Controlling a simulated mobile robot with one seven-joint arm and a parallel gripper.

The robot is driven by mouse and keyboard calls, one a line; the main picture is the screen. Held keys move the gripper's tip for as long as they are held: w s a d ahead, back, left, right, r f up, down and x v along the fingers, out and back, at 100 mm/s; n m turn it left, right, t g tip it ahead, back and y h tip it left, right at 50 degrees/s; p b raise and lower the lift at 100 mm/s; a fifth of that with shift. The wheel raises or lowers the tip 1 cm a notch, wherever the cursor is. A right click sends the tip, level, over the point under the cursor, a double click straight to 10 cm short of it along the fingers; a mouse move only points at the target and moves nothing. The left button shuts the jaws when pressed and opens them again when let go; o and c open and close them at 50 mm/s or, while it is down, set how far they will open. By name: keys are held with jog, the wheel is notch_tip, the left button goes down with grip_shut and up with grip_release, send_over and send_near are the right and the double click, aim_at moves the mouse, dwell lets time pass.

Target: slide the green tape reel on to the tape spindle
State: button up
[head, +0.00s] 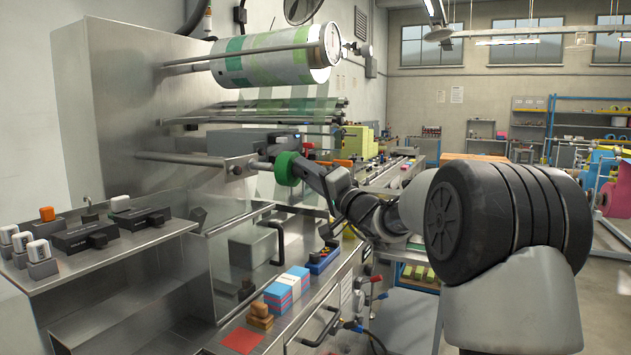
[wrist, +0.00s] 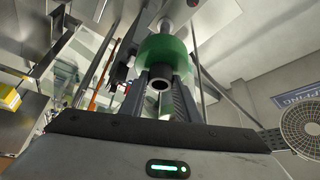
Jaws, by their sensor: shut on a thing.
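The green tape reel (head: 288,168) is at the end of my arm in the head view, beside the machine's steel front. In the wrist view the reel (wrist: 160,46) sits between the two fingers of my gripper (wrist: 162,72), which is shut on it. A dark-rimmed hollow core (wrist: 160,83) faces the wrist camera. The tape spindle (head: 260,165) is a short metal shaft just left of the reel in the head view. In the wrist view the spindle (wrist: 178,18) is directly beyond the reel, roughly in line. I cannot tell whether it has entered the core.
A large printed film roll (head: 265,58) hangs above, with steel rods (head: 180,158) jutting below it. Stacked blue and pink blocks (head: 288,288) and a red square (head: 241,340) lie on the lower ledge. A steel shelf (head: 75,275) with black blocks is at left.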

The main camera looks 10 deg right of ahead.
jog(key=shift+w+a+f+b, duration=0.1)
jog(key=shift+w+a+b, duration=0.4)
jog(key=shift+a, duration=0.25)
jog(key=shift+w+a, duration=0.1)
jog(key=shift+w, duration=0.05)
jog(key=shift+r, duration=0.2)
jog(key=shift+b, duration=0.6)
jog(key=shift+a, duration=0.1)
jog(key=shift+w+a+f+b, duration=0.1)
jog(key=shift+w+a+b, duration=0.1)
jog(key=shift+a+b, duration=0.1)
jog(key=w+a+b, duration=0.3)
jog(key=w+a, duration=0.1)
jog(key=a, duration=0.1)
jog(key=shift+a, duration=0.15)
dwell(2.7)
jog(key=o, duration=1.1)
